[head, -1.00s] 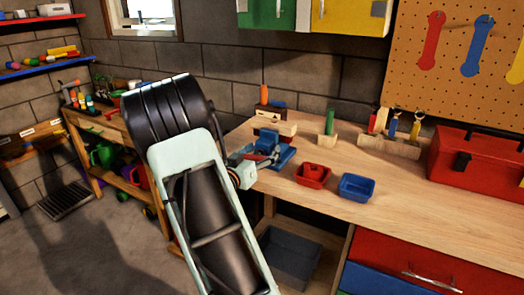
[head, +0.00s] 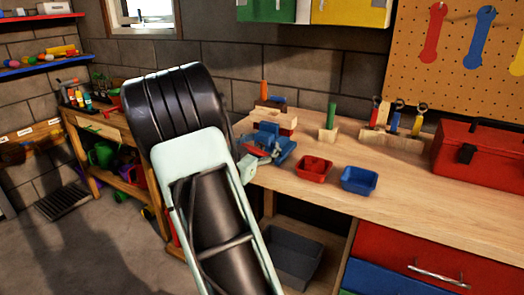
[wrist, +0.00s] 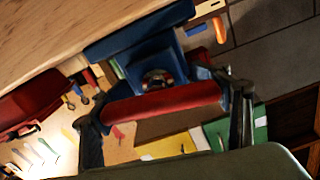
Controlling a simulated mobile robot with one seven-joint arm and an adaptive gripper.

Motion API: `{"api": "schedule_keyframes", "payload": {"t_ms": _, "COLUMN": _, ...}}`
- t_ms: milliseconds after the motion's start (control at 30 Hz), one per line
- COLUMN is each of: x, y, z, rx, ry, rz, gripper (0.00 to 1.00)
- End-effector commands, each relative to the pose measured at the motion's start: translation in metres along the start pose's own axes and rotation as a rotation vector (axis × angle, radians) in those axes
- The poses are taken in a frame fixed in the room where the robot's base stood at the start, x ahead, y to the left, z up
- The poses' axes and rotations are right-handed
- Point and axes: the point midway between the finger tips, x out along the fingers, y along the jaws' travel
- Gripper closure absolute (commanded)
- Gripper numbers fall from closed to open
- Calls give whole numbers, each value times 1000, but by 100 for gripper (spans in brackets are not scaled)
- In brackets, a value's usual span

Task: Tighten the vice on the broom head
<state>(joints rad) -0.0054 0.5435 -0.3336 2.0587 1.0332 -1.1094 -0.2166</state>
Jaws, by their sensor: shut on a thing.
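The blue vice (head: 284,145) stands at the left end of the workbench, and it also shows in the wrist view (wrist: 135,45). Its red handle bar (wrist: 160,103) lies across the wrist view between the two dark fingers of my gripper (wrist: 165,98). The fingers are shut on the bar, one at each end. In the head view my arm hides most of the gripper, and a bit of the red bar shows beside it. A pale wooden block (head: 281,118) is at the back of the vice; I cannot tell whether it is the broom head or whether the jaws touch it.
A red bin (head: 314,170) and a blue bin (head: 359,181) stand right of the vice. A wooden block with a green handle (head: 328,125), a tool rack (head: 396,137) and a red toolbox (head: 484,152) stand farther right. The front of the workbench (head: 420,210) is clear.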

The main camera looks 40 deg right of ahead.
Motion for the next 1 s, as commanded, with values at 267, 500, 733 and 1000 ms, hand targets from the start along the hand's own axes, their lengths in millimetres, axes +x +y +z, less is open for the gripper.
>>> {"api": "schedule_keyframes", "payload": {"t_ms": 267, "x": 0, "y": 1, "z": 3, "rx": 154, "ry": -2, "rz": 0, "gripper": 57}}
{"api": "schedule_keyframes", "payload": {"t_ms": 500, "x": 0, "y": 1, "z": 2, "rx": 210, "ry": -3, "rz": 1, "gripper": 57}}
{"api": "schedule_keyframes", "payload": {"t_ms": 733, "x": -1, "y": 1, "z": 1, "rx": 216, "ry": -4, "rz": 1, "gripper": 57}}
{"api": "schedule_keyframes", "payload": {"t_ms": 1000, "x": -1, "y": 1, "z": 1, "rx": 215, "ry": -3, "rz": 0, "gripper": 23}}
